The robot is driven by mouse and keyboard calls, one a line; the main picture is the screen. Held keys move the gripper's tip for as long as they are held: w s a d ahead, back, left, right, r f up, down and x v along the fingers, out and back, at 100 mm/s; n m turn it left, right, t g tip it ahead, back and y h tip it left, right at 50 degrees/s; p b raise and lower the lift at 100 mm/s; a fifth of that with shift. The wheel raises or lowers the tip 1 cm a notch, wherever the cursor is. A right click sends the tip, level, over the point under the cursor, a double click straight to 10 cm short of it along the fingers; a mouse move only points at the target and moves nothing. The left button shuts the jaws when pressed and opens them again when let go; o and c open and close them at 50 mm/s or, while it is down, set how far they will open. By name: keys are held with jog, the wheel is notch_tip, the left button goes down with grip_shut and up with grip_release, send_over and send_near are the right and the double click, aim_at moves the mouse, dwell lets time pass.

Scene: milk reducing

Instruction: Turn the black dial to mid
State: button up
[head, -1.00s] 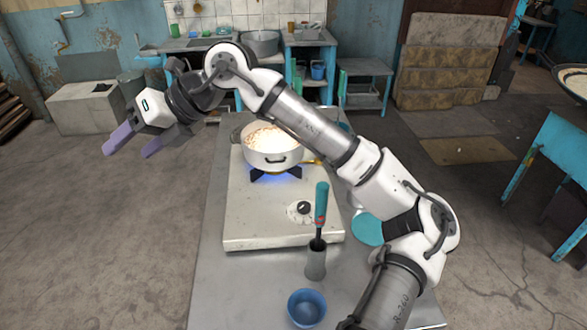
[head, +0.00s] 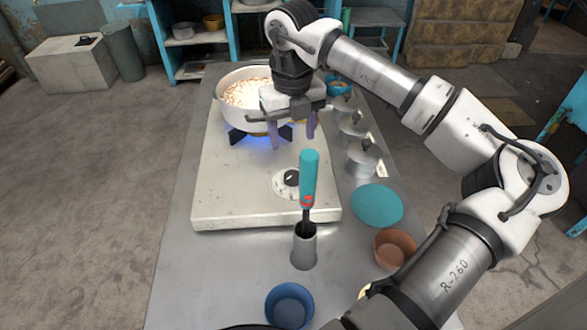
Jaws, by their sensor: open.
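The black dial (head: 291,177) sits on a pale round plate on top of the stove (head: 235,185), near its front right corner. The teal-handled tool in front partly covers the dial's plate. The dial's exact setting is too small to read. My gripper (head: 293,138) is open and empty, its purple fingers pointing down above the stove between the pot and the dial. A white pot (head: 228,108) with light-coloured contents stands on the burner over a blue flame (head: 240,137).
A teal-handled tool (head: 309,180) stands upright in a metal holder (head: 303,250) in front of the dial. A blue bowl (head: 289,305), a brown bowl (head: 394,248), a teal plate (head: 376,205) and metal lidded containers (head: 364,158) stand around the stove's front and right.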

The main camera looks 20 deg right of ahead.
aim_at(293, 175)
notch_tip(293, 175, down, 11)
jog(key=shift+f+p, duration=0.15)
jog(key=shift+p, duration=1)
jog(key=shift+c, duration=0.5)
jog(key=c, duration=0.9)
